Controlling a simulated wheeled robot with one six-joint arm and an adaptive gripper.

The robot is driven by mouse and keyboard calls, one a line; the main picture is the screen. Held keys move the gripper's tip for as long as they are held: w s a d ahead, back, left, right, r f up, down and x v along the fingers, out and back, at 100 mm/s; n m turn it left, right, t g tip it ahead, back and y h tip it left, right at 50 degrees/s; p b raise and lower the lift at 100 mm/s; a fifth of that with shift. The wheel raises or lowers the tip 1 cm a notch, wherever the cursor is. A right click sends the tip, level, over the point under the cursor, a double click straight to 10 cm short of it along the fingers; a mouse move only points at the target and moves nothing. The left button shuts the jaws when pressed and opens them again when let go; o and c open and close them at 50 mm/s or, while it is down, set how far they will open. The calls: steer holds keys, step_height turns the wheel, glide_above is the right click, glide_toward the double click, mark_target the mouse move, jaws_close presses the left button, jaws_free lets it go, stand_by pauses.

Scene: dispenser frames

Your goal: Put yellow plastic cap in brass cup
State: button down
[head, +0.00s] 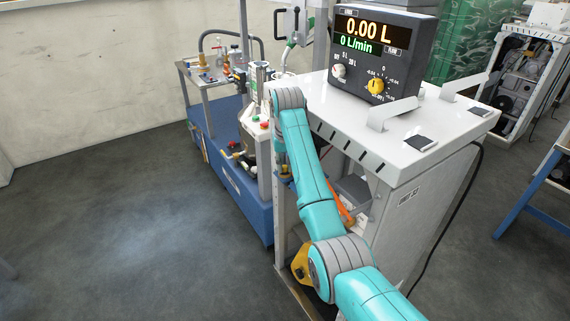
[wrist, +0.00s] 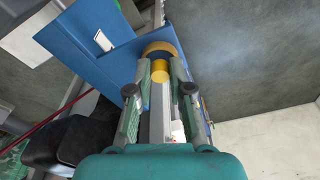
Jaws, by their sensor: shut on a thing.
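In the wrist view my gripper (wrist: 160,76) is shut on a small, round yellow piece, which looks like the yellow plastic cap (wrist: 160,75). Just beyond the fingertips is a larger golden round thing (wrist: 159,47) with a dark blue middle. It may be the brass cup, but I cannot tell for sure. The cap overlaps its near edge in the picture; I cannot tell whether they touch.
In the head view a white cabinet (head: 440,118) with a flow display (head: 383,50) stands right of my arm. A blue-based frame (head: 240,185) with small fittings stands behind and left. Blue panels (wrist: 95,45) lie close left of the fingers in the wrist view. The floor at left is clear.

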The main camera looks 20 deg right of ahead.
steer(key=shift+s+f, duration=0.1)
steer(key=shift+f, duration=0.4)
steer(key=c, duration=1.1)
jaws_free()
steer(key=shift+f, duration=0.2)
steer(key=shift+o, duration=0.2)
steer(key=shift+r, duration=0.1)
